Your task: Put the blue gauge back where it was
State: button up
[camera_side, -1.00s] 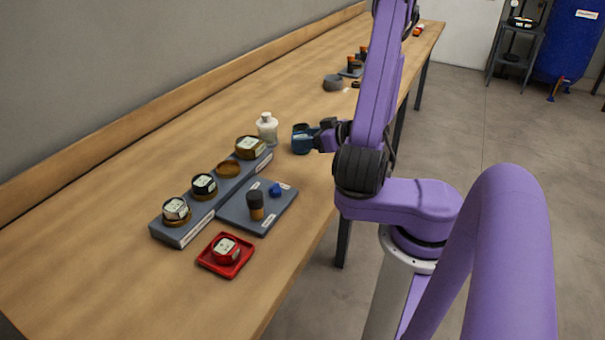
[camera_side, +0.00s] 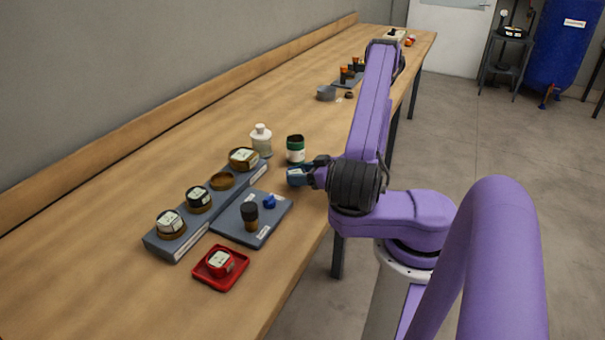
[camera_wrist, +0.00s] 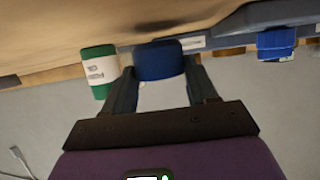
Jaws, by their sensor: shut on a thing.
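My gripper (camera_side: 308,174) is shut on the blue gauge (camera_side: 296,177), held on its side at the right of the grey rack. In the wrist view the blue gauge (camera_wrist: 158,61) sits between the two fingers of my gripper (camera_wrist: 160,80); its dial face is not visible. The long grey rack (camera_side: 178,244) has a row of round brown seats. One seat (camera_side: 222,181) is empty, second from the far end.
A green jar with a white label (camera_side: 295,150) stands just behind the held gauge. A pale bottle (camera_side: 261,141) stands beyond the rack. A grey plate (camera_side: 232,226) holds a black-and-brown knob (camera_side: 250,216) and a blue knob (camera_side: 269,202).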

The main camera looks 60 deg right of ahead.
jog(key=shift+f, duration=0.6)
jog(key=o, duration=1.2)
jog(key=shift+o, duration=0.2)
jog(key=shift+r, duration=0.55)
jog(key=v, duration=1.2)
